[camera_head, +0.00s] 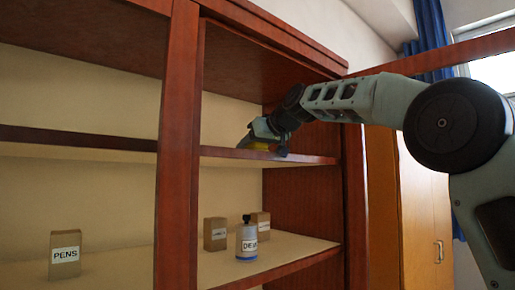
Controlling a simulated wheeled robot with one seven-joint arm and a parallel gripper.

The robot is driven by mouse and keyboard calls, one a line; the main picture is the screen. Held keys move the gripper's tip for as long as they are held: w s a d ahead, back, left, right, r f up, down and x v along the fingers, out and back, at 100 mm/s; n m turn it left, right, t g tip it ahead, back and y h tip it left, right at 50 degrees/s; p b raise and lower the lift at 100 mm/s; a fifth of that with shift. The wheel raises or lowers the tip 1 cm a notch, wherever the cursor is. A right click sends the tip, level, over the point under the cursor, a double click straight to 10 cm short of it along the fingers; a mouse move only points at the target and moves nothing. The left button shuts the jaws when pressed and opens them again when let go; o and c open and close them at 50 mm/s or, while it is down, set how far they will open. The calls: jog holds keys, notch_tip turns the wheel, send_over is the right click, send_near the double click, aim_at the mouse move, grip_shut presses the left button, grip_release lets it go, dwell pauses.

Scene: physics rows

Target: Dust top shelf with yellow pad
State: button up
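The top shelf (222,154) is a dark wooden board in the right bay of a reddish-brown cabinet. My gripper (259,141) is inside that bay, just above the shelf near its right side. A small part of the yellow pad (260,146) shows under my gripper, at the shelf surface. The rest of the pad is hidden by my gripper and the shelf edge. The pad looks held, but the fingertips are too small and dark to make out. I cannot tell whether the pad presses on the shelf.
The lower shelf (300,249) carries a bottle (247,243) and small boxes (215,234). A box labelled PENS (65,254) stands in the left bay. An upright post (178,150) divides the bays. The top shelf left of my gripper looks clear.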

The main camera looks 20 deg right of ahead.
jog(key=shift+s+a+f, duration=0.1)
jog(key=shift+s+a, duration=0.3)
jog(key=shift+a, duration=0.85)
jog(key=shift+s+a+f, duration=0.1)
jog(key=shift+s+a, duration=0.3)
jog(key=shift+a, duration=0.85)
jog(key=shift+s+a+f, duration=0.1)
jog(key=shift+s+a, duration=0.3)
jog(key=shift+a, duration=0.85)
jog(key=shift+w+d, duration=0.3)
jog(key=shift+d, duration=0.5)
jog(key=shift+w+d, duration=0.25)
jog(key=shift+d, duration=0.55)
jog(key=shift+w+d+r, duration=0.1)
jog(key=shift+w+d, duration=0.15)
jog(key=shift+d, duration=0.5)
jog(key=shift+w+d+r, duration=0.1)
jog(key=shift+w+d, duration=0.15)
jog(key=shift+d, duration=0.55)
jog(key=shift+w+d+r, duration=0.1)
jog(key=shift+w+d, duration=0.15)
jog(key=shift+d, duration=0.5)
